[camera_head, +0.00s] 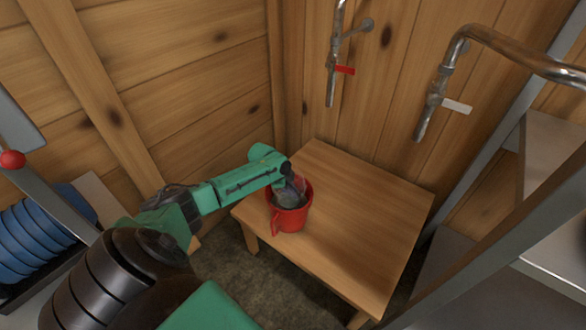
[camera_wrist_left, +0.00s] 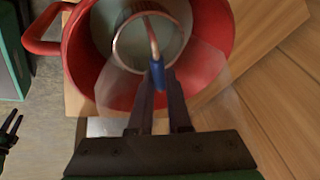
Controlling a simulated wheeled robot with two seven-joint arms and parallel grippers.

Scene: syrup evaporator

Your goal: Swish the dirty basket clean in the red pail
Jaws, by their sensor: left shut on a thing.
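The red pail (camera_head: 291,221) stands upright on the wooden table, its handle on the near side. It also shows in the left wrist view (camera_wrist_left: 83,55). The basket (camera_wrist_left: 128,45) is a round, grey metal-rimmed shape inside the pail's mouth, with a thin coppery handle and a blue grip (camera_wrist_left: 158,74). My left gripper (camera_wrist_left: 160,88) is shut on this grip, above the pail. In the head view my left gripper (camera_head: 291,179) partly hides the pail's opening. I cannot make out dirt on the basket. A small black two-pronged part (camera_wrist_left: 10,132), perhaps my right gripper, shows at the wrist view's left edge.
The wooden table (camera_head: 370,215) is bare to the right of the pail. Two metal spouts hang above it, one with a red lever (camera_head: 345,70), one with a white lever (camera_head: 457,106). Metal framing stands at right. A rack of blue discs (camera_head: 30,235) is at left.

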